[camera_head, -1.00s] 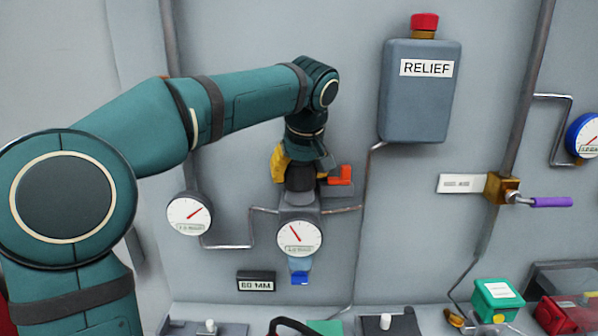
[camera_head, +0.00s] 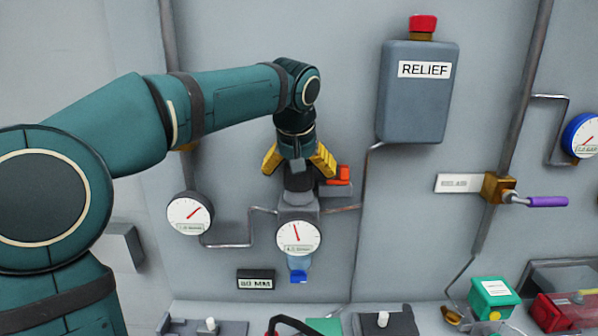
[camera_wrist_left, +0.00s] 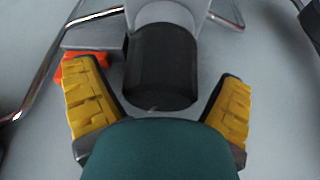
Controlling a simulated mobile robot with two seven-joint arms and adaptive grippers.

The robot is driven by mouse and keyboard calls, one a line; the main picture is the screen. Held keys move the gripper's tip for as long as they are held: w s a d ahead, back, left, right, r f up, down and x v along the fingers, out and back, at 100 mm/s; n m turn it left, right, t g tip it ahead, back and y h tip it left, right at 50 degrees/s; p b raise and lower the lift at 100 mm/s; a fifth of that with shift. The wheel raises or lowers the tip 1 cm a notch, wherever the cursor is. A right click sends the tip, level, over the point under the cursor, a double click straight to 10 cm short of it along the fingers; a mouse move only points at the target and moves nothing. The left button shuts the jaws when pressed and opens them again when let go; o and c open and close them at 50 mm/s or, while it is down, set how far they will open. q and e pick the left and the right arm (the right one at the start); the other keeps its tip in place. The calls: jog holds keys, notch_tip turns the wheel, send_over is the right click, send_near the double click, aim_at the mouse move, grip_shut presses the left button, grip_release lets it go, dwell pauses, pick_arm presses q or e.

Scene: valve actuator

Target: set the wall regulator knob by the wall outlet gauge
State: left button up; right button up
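The regulator knob is a dark upright cylinder (camera_head: 299,181) on a grey body on the wall; in the left wrist view the black knob (camera_wrist_left: 161,66) lies between the fingers. My left gripper (camera_head: 299,168) is above the knob with yellow fingers spread to either side. In the left wrist view the fingers (camera_wrist_left: 160,100) stand apart from the knob, with gaps on both sides. The outlet gauge (camera_head: 299,238), white with a red needle pointing up and slightly left, sits just below the regulator. Its label is too small to read surely. My right gripper is not in view.
A second gauge (camera_head: 190,213) is to the left, joined by pipes. An orange-red part (camera_head: 339,175) sits close beside the knob on the right. A RELIEF tank (camera_head: 418,92) and a purple-handled valve (camera_head: 540,201) are farther right. A small plate (camera_head: 255,280) hangs below.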

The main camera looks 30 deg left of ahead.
pick_arm(q)
jog(key=v, duration=1.2)
jog(key=shift+f, duration=0.1)
dwell(0.4)
